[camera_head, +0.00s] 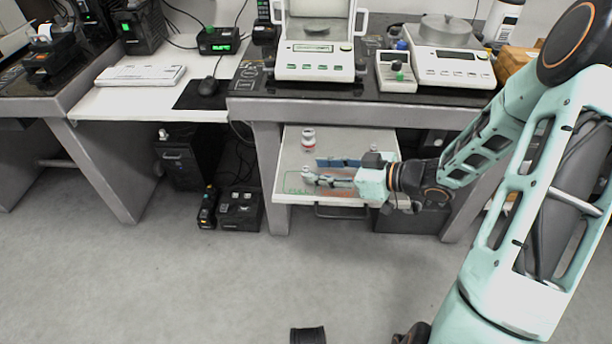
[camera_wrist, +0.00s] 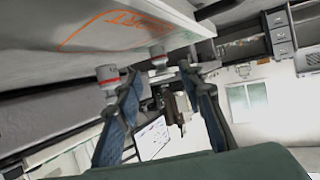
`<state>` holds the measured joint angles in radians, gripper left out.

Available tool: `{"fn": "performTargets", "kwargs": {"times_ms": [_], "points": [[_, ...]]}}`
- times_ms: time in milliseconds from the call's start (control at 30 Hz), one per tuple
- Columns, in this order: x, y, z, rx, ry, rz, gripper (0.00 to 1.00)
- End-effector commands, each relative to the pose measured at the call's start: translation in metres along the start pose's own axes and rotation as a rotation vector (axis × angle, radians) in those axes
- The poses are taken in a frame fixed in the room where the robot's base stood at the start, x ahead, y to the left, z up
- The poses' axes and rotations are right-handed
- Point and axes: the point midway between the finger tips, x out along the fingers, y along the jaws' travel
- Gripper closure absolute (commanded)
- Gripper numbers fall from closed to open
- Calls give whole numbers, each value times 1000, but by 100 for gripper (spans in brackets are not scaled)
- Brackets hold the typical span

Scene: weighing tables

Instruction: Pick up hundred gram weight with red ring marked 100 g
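A weight with a red ring (camera_head: 308,138) stands upright on the white pulled-out shelf (camera_head: 292,160), towards the back. In the wrist view, which looks turned over, the red-ring weight (camera_wrist: 108,77) is just outside the left finger. A smaller pale metal weight (camera_head: 306,172) stands nearer the front edge. It also shows in the wrist view (camera_wrist: 158,56), ahead of the gap between the fingertips. My gripper (camera_head: 315,171) is open and empty, low over the shelf and pointing left. Its spread fingers (camera_wrist: 162,74) also show in the wrist view. The mark on either weight is too small to read.
The dark tabletop (camera_head: 300,91) overhangs the shelf from behind and carries two balances (camera_head: 314,62) (camera_head: 445,66). Table legs (camera_head: 270,165) flank the shelf. Black boxes (camera_head: 240,208) stand on the floor to the left. The floor in front is mostly clear.

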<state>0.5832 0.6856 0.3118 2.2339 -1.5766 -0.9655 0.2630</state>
Motion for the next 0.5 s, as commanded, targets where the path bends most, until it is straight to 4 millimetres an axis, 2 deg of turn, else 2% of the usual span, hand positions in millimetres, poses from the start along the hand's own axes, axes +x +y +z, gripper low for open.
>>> {"fn": "performTargets", "kwargs": {"times_ms": [100, 233, 500], "points": [[21, -3, 4, -1, 1, -4, 64], [38, -3, 3, -1, 1, -3, 64], [45, -3, 0, -1, 0, -1, 64]]}}
